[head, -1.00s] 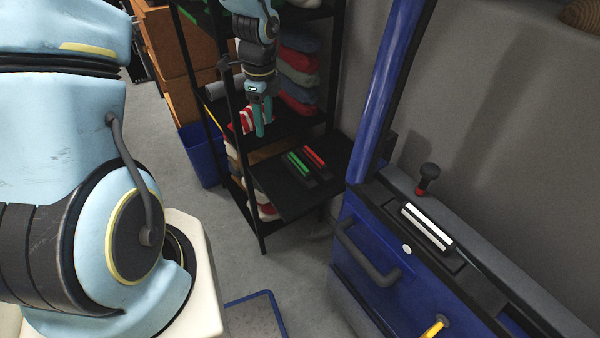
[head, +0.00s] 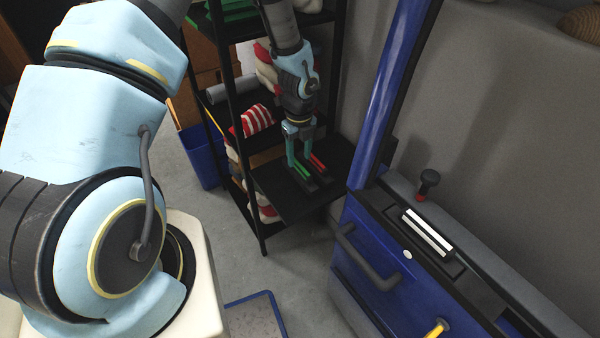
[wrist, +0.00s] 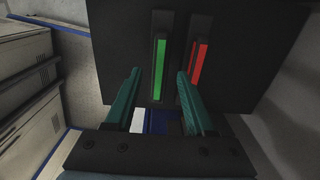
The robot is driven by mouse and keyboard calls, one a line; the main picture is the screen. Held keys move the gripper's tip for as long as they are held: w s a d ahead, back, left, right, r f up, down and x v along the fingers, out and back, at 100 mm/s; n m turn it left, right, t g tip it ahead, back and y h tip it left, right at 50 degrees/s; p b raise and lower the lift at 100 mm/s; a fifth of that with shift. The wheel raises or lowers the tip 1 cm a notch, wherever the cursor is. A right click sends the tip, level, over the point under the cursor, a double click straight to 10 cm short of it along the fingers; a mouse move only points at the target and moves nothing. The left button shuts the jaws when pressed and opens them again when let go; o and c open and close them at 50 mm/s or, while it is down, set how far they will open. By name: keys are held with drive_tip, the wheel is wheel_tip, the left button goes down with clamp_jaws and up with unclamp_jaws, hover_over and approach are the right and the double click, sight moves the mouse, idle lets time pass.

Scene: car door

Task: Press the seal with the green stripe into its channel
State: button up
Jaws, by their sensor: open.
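The seal with the green stripe (head: 303,172) lies on a black shelf board, beside a seal with a red stripe (head: 319,163). In the wrist view the green-striped seal (wrist: 160,66) is upright in the picture, and the red-striped one (wrist: 197,64) is to its right. My gripper (head: 299,162) is open just above the green-striped seal. In the wrist view its teal fingers (wrist: 159,74) appear either side of the green stripe; contact cannot be told. The blue door (head: 358,248) has a dark recess along its top, with a white-striped piece (head: 427,232) in it.
A black knob with a red base (head: 428,183) stands up behind the door top. A door handle (head: 370,262) and yellow lever (head: 436,328) stick out in front. Shelf posts and folded cloths (head: 254,119) are near my arm. A blue bin (head: 197,158) stands left.

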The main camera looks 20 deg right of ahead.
sight(300, 166)
drive_tip(key=shift+s+f+p, duration=0.2)
drive_tip(key=shift+f+p, duration=0.2)
drive_tip(key=shift+f, duration=1.7)
clamp_jaws()
